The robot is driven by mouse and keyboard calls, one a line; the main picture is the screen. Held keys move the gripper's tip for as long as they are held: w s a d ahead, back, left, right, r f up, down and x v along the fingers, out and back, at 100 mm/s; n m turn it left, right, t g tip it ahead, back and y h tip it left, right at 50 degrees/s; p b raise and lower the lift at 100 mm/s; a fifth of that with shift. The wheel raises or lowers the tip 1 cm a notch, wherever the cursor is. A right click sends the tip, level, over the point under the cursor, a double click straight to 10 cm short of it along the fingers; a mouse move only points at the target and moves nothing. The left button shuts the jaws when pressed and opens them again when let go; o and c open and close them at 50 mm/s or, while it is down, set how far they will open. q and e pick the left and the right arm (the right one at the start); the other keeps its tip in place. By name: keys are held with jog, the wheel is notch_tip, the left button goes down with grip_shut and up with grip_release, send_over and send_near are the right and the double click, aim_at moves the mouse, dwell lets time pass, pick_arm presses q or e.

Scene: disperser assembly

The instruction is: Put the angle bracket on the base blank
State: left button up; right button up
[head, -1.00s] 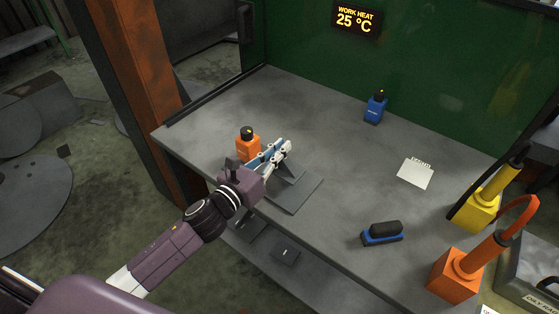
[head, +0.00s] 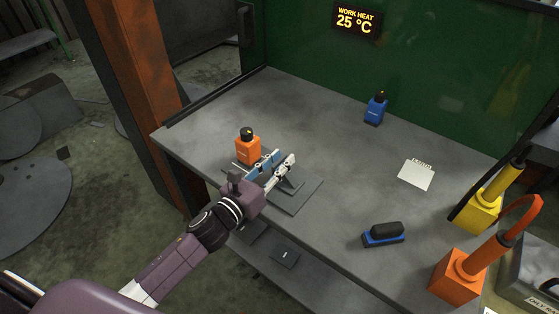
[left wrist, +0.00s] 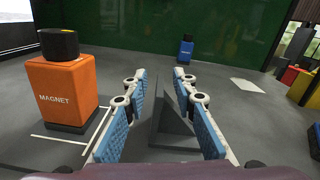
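The base blank (head: 307,197) is a flat dark grey plate lying near the front edge of the bench. The dark grey angle bracket (head: 291,182) stands upright on it, partly hidden by my left gripper (head: 278,160). In the left wrist view the bracket (left wrist: 172,122) shows its upright plate and sloping web between the two blue-padded fingers of my left gripper (left wrist: 165,110). The fingers are apart, with visible gaps beside the bracket. My right gripper is not in view.
An orange magnet block (head: 248,150) with a black knob stands close to the left of the gripper. A blue block (head: 375,108), a white paper (head: 416,174), a black-and-blue brush-like item (head: 383,234), and yellow (head: 478,211) and orange (head: 456,276) tools stand farther right.

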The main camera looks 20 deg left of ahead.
pick_arm(q)
jog(key=shift+r, duration=0.1)
jog(key=v, duration=1.2)
dwell(0.4)
